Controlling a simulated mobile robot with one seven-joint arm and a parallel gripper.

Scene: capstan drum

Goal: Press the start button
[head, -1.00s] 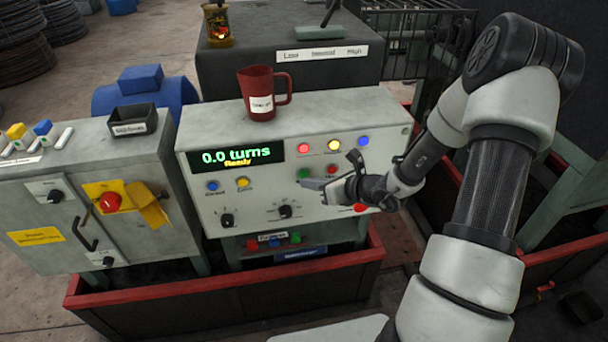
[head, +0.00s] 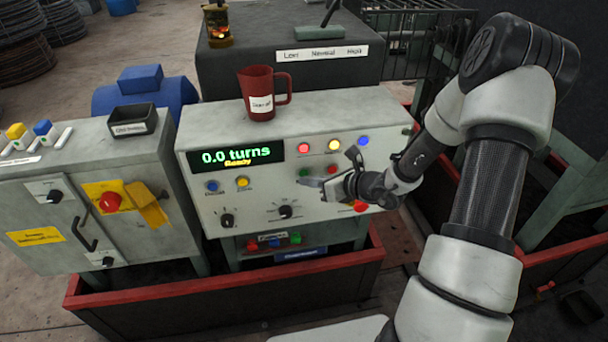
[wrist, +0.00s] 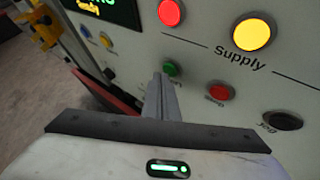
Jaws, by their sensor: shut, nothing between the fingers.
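A grey control panel (head: 205,207) has a display (head: 236,155) reading "0.0 turns" and "Ready". A small green button (head: 303,172) sits on its front; it also shows in the wrist view (wrist: 171,69). Its label is partly hidden by my fingers. A red button (head: 331,169) is to its right, also in the wrist view (wrist: 219,92). My gripper (head: 302,183) is shut and empty. Its fingertips are close to the green button, just below it in the head view and at its lower left in the wrist view (wrist: 161,79). I cannot tell whether they touch.
Red, yellow and blue lamps (head: 333,145) are above the buttons, marked "Supply" in the wrist view. Blue and yellow buttons (head: 242,182) and knobs (head: 285,212) are to the left. A red mug (head: 258,95) stands on the panel's top. A red emergency-style knob (head: 110,201) is on the left cabinet.

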